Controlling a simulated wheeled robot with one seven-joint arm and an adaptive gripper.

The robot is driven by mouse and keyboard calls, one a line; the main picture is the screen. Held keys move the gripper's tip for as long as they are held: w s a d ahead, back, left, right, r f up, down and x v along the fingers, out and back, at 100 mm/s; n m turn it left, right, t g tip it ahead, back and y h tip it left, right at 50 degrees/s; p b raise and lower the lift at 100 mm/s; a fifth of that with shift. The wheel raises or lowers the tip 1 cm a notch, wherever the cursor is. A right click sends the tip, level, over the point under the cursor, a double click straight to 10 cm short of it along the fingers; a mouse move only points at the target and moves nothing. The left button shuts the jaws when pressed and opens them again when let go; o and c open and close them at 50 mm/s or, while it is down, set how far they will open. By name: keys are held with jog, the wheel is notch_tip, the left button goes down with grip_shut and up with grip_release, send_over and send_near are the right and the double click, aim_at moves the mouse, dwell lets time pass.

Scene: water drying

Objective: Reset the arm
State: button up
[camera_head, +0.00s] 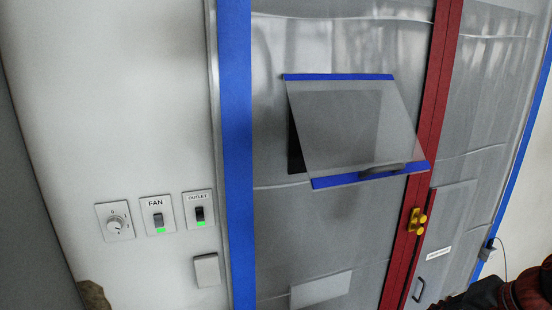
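Neither my arm nor my gripper can be made out in this view. A clear hinged panel (345,130) with blue edges hangs on the grey plastic sheeting, and it is tilted out at the bottom. A dark opening shows behind its left side. A dark handle sits on its lower blue edge.
The white wall at left carries a dial (115,222), a FAN switch (158,216), an OUTLET switch (199,210) and a blank plate (206,270). A red strip (421,150) with a yellow latch (416,221) runs down the sheeting. A dark red-and-black object (505,295) fills the bottom right corner.

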jog(key=s+a+f+n+b, duration=0.2)
jog(key=a+f+n+b, duration=0.1)
jog(key=f+b, duration=0.3)
jog(key=s+a+f+n+h+b, duration=0.1)
jog(key=s+a+f+n+b, duration=0.2)
jog(key=a+f+b, duration=0.3)
jog(key=s+a+f+n+h+b, duration=0.1)
jog(key=s+a+f+n+b, duration=0.2)
jog(key=f, duration=1)
jog(key=a+n+b, duration=0.1)
jog(key=b, duration=0.2)
jog(key=shift+a, duration=0.2)
